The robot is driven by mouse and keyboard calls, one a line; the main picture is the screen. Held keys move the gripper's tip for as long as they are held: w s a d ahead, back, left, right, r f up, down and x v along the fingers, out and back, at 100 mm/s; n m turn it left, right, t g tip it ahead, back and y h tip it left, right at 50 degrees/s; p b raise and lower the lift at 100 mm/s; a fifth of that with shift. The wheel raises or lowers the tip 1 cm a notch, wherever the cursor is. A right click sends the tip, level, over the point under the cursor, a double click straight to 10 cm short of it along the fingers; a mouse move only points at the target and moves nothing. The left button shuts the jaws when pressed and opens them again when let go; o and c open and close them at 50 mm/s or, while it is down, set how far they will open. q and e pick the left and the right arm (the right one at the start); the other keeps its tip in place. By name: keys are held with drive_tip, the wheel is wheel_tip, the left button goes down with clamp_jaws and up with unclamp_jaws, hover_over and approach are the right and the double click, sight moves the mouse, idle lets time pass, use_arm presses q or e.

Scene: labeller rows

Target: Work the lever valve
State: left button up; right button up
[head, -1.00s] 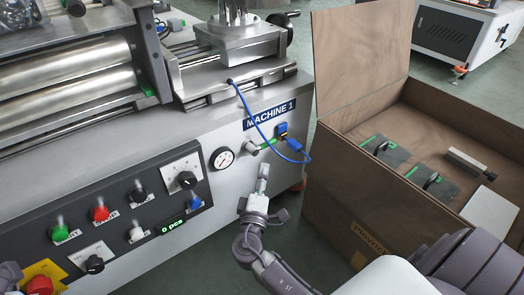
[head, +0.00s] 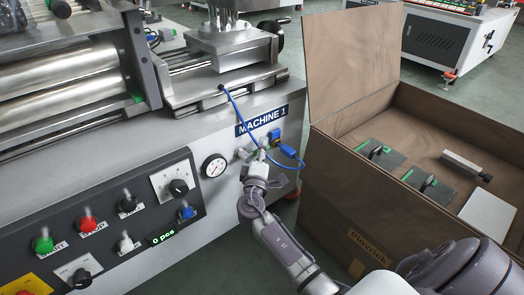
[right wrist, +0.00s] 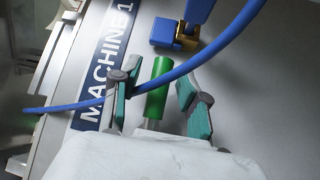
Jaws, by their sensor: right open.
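The lever valve's green handle (right wrist: 157,88) stands between the two spread fingers of my right gripper (right wrist: 156,104) in the right wrist view, with a gap on each side. A short metal part of the lever shows below the green. In the head view my right gripper (head: 258,158) is at the machine's front, below the MACHINE 1 label, and covers most of the lever. The valve's metal end (head: 243,153) shows just left of it. My right gripper is open and holds nothing. My left gripper is not in view.
A blue cable (right wrist: 235,30) crosses close to the handle and fingers; a blue plug fitting (head: 275,134) sits just right. A gauge (head: 215,166) and control panel (head: 100,225) are left. An open wooden crate (head: 345,190) stands close on the right.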

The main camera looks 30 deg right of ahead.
clamp_jaws()
